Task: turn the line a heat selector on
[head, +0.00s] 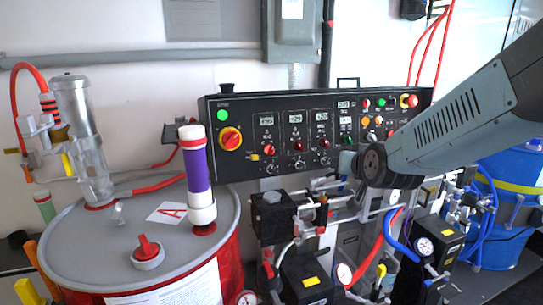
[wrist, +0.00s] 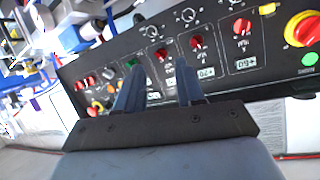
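The black control panel (head: 240,170) has three similar columns, each with a small display, a red round part and a small knob beneath. The knobs are at the left (head: 272,168), middle (head: 299,164) and right (head: 325,160). Their lettering is too small to read, so I cannot tell which is the line A heat selector or how it is set. The panel looks upside down in the wrist view, where two knobs (wrist: 190,15) (wrist: 152,32) show beyond my fingers. My gripper (wrist: 159,67) is open and empty. In the head view it is in front of the panel's right half, partly hidden by my arm.
A red main switch (head: 231,138) on a yellow plate and a green light sit at the panel's left. Pumps, gauges and hoses crowd the space below. A red drum (head: 232,250) with a purple-banded cylinder (head: 197,172) stands left; a blue drum (head: 515,170) stands right.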

